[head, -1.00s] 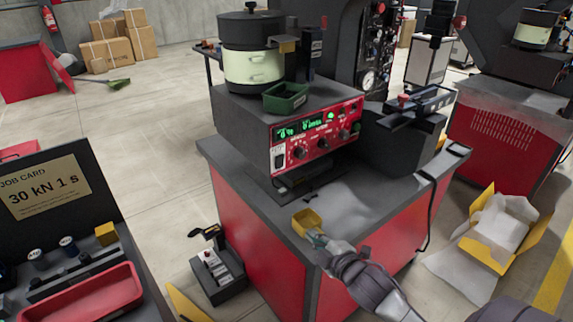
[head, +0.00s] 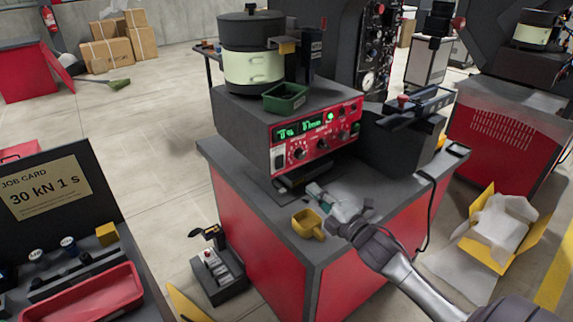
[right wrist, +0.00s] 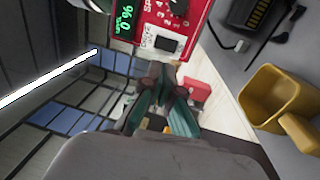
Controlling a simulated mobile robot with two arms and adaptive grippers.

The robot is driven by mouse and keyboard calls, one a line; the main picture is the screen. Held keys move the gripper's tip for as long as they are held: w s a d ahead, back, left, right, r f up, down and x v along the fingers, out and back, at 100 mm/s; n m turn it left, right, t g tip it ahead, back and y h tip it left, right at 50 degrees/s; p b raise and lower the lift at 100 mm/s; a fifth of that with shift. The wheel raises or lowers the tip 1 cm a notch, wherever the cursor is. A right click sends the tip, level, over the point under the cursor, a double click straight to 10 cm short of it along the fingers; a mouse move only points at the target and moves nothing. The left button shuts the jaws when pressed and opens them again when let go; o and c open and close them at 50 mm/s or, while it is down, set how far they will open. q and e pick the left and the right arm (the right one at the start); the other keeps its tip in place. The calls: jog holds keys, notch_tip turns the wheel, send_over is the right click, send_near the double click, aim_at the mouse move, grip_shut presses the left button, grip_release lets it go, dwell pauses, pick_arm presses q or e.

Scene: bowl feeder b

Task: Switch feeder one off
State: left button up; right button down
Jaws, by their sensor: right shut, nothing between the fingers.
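Feeder one's red control panel (head: 318,134) is on the front of the dark base under the bowl (head: 252,62). Its green displays (head: 300,127) are lit. A rocker switch (head: 279,159) sits at the panel's lower left; in the right wrist view the switch (right wrist: 166,44) shows beyond the fingertips. My right gripper (head: 311,187) is shut and empty, below and in front of the panel, and I see no contact with the switch. It also shows in the right wrist view (right wrist: 166,88). My left gripper is out of view.
A yellow scoop (head: 307,224) lies on the grey bench top (head: 240,160) just below my right gripper. A green tray (head: 286,98) sits on the feeder base. A dark cable (head: 432,200) hangs at the bench's right. A job card board (head: 50,190) stands at left.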

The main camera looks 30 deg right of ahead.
aim_at(281, 159)
jog(key=w, duration=0.3)
jog(key=w+r+p, duration=0.1)
jog(key=w, duration=0.3)
jog(key=w+a+p, duration=0.1)
jog(key=w, duration=0.3)
jog(key=shift+r, duration=0.25)
jog(key=shift+w, duration=0.55)
jog(key=shift+w, duration=0.15)
jog(key=shift+r, duration=0.1)
